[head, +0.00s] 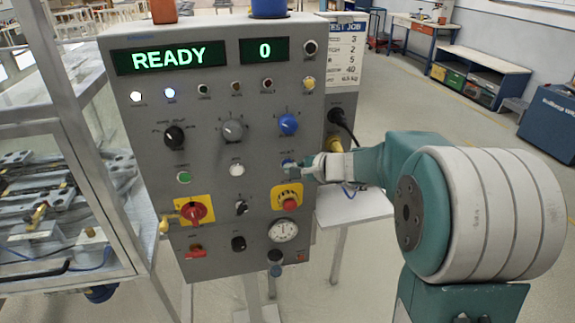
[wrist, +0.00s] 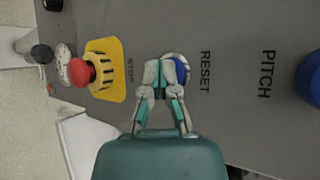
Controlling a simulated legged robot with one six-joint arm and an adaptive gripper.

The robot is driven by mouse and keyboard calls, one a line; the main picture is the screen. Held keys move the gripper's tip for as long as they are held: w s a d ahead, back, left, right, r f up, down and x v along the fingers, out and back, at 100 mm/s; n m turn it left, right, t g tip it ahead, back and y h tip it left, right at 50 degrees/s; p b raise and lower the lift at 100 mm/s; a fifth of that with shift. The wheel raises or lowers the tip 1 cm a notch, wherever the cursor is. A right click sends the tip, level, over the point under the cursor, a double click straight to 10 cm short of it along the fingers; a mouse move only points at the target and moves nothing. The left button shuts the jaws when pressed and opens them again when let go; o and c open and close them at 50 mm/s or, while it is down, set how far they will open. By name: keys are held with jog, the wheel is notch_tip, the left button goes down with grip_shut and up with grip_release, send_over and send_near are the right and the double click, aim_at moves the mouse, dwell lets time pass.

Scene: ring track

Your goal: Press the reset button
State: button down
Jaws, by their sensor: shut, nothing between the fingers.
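The blue reset button (wrist: 182,70) sits in a light ring on the grey panel, beside the printed word RESET in the wrist view. My gripper (wrist: 165,75) is shut and empty, its fingertips at the button and covering part of it. I cannot tell whether they touch it or press it. In the head view my gripper (head: 304,168) reaches in from the right to the panel's right side, and the reset button (head: 288,163) shows only in part there. The panel's display (head: 171,57) reads READY, and the one beside it (head: 264,50) reads 0.
A red stop button (wrist: 80,71) on a yellow plate is close to my fingers, below the reset button in the head view. A blue pitch knob (head: 288,124) is above it. A black plug with cable (head: 338,115) sticks out of the panel's right side. A framed machine stands left.

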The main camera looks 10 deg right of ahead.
dwell(0.5)
jog(key=shift+s, duration=0.75)
jog(key=s, duration=0.5)
dwell(0.6)
